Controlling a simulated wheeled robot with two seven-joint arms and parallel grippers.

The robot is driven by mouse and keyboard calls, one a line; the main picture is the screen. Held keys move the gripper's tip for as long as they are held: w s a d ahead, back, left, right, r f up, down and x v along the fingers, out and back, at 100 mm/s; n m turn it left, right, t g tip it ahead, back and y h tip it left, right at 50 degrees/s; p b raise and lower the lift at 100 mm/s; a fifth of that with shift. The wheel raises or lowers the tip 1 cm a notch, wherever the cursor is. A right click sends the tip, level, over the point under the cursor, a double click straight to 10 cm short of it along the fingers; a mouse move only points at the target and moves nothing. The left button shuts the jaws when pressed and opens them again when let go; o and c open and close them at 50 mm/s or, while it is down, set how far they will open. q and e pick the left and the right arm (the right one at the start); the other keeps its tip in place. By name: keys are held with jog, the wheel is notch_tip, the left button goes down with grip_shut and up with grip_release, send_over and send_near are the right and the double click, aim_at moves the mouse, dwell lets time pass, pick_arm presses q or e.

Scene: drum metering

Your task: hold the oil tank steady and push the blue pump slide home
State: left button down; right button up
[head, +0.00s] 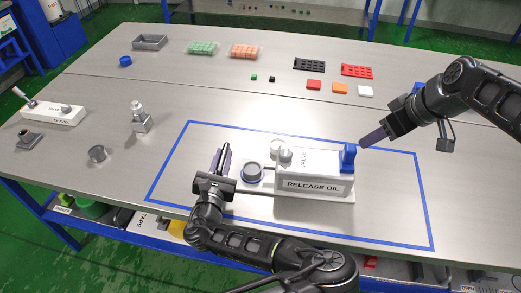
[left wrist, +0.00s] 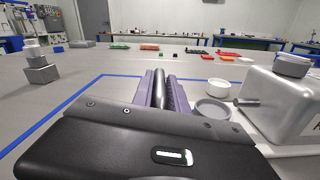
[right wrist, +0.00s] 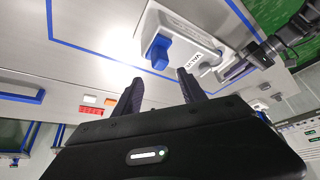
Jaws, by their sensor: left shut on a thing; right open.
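The white oil tank (head: 310,170), labelled "RELEASE OIL", stands on a pale base plate inside a blue taped outline. The blue pump slide (head: 348,156) stands up at its right end; it also shows in the right wrist view (right wrist: 160,52). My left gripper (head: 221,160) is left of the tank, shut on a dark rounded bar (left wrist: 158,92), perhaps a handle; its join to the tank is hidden. My right gripper (head: 369,138) is open and empty, just right of the slide. In the right wrist view the slide lies beyond the fingertips, apparently not touched.
Coloured blocks and trays lie at the back. The taped area's right side is clear.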

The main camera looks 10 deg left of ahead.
aim_at(351, 149)
jog(key=shift+s+a+r+m+h, duration=0.1)
jog(key=shift+a+m+h, duration=0.55)
jog(key=shift+m, duration=0.75)
jog(key=shift+s+a+r+m+h, duration=0.1)
jog(key=shift+a+m+h, duration=0.5)
jog(key=shift+m, duration=0.8)
jog(key=shift+a+r+m+h, duration=0.1)
jog(key=shift+a+m+h, duration=0.55)
jog(key=shift+m, duration=0.75)
jog(key=shift+f, duration=0.15)
jog(key=x, duration=1.1)
jog(key=shift+w+f, duration=0.3)
jog(key=shift+w, duration=0.05)
jog(key=shift+c, duration=0.2)
grip_shut()
